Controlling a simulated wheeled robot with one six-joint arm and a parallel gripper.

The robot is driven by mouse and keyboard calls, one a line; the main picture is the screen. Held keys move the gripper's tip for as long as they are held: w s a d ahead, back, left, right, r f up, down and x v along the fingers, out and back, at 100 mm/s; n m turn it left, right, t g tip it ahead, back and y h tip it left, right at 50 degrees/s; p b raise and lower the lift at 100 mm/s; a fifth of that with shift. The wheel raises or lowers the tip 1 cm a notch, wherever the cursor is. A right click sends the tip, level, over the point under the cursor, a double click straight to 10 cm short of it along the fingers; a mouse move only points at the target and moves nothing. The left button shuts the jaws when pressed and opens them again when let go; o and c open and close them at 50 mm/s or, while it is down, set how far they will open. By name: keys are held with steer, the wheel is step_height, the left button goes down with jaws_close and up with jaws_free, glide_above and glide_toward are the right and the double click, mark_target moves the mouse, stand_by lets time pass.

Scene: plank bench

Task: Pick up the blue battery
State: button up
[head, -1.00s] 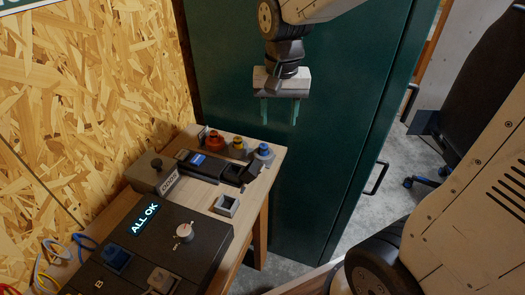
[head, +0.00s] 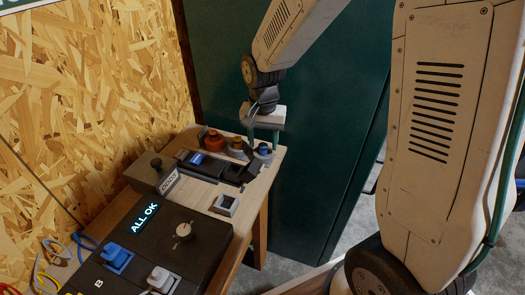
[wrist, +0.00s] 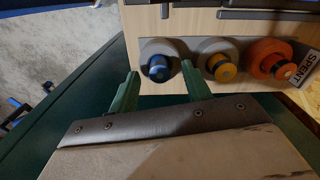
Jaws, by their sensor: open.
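The blue battery (head: 264,150) stands in a grey round holder at the right end of a row on the bench. In the wrist view the blue battery (wrist: 158,68) shows its dark round end. My gripper (head: 263,138) is just above and around it in the head view. In the wrist view my gripper (wrist: 160,72) is open, with one green fingertip on each side of the battery and a gap on both sides. Nothing is held. How far down the fingertips reach along the battery I cannot tell.
A yellow battery (head: 238,145) and an orange one (head: 211,137) stand close beside it to the left. A black device (head: 210,168) lies in front. A small square grey socket (head: 226,204) and the panel reading ALL OK (head: 160,235) are nearer. A green cabinet (head: 310,170) stands behind.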

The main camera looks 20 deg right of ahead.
steer(key=shift+f, duration=0.2)
steer(key=c, duration=1.1)
steer(key=shift+o, duration=0.2)
steer(key=shift+r, duration=0.15)
